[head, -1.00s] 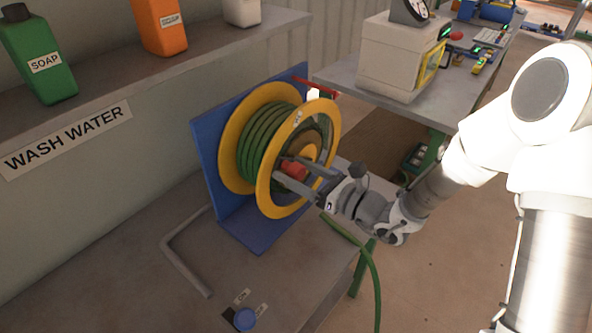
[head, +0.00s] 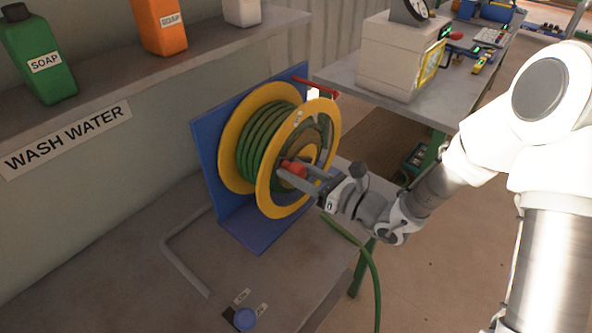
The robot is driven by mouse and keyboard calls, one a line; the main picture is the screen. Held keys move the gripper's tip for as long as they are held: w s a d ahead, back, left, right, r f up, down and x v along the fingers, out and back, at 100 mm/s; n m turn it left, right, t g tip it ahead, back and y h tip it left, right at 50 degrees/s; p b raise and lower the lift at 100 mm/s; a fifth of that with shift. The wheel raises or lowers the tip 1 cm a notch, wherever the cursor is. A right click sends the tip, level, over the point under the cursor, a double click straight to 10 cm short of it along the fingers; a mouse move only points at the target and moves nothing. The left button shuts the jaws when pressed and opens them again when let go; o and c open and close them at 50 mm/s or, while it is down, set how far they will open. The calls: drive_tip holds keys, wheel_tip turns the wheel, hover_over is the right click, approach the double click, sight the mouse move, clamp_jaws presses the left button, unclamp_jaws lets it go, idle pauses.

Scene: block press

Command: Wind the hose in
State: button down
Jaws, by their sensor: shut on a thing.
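The hose reel (head: 233,160) has yellow flanges on a blue bracket (head: 212,185), standing on the grey bench. Green hose (head: 262,138) is wound in several turns between the flanges. A loose length of hose (head: 370,262) runs out below my wrist, over the bench edge and down towards the floor. A red crank knob (head: 294,168) sits at the front flange. My gripper (head: 291,169) reaches in from the right and is shut on the knob. Its fingers partly hide the knob and hub. The hose's free end is out of view.
A red lever (head: 318,84) is at the bracket's top. A bent grey bar (head: 186,262) and a blue knob (head: 244,319) with ON/OFF labels are on the bench. A second table (head: 345,75) with a white machine is behind.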

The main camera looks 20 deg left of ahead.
sight(306, 124)
drive_tip(key=shift+r, duration=0.1)
idle(0.8)
drive_tip(key=r+m+p, duration=0.1)
drive_tip(key=w+p, duration=0.1)
drive_tip(key=p, duration=0.1)
drive_tip(key=shift+d+r+m, duration=0.2)
drive_tip(key=shift+r+m, duration=0.2)
drive_tip(key=w+r+m+p, duration=0.1)
drive_tip(key=p, duration=0.1)
drive_tip(key=w+r+m+p, duration=0.1)
drive_tip(key=m+p, duration=0.1)
drive_tip(key=w+d+m+p, duration=0.1)
drive_tip(key=w+m+p, duration=0.1)
drive_tip(key=shift+w+r+p, duration=0.1)
drive_tip(key=shift+r+p, duration=0.25)
drive_tip(key=shift+r, duration=0.05)
drive_tip(key=w+m+p, duration=0.2)
drive_tip(key=shift+d+r+m, duration=0.15)
drive_tip(key=shift+d+m, duration=0.15)
drive_tip(key=shift+d, duration=0.05)
drive_tip(key=shift+w+d+m+p, duration=0.25)
drive_tip(key=shift+w+m+p, duration=0.3)
drive_tip(key=shift+w+m, duration=0.35)
drive_tip(key=shift+c, duration=1.9)
unclamp_jaws()
drive_tip(key=shift+d, duration=0.1)
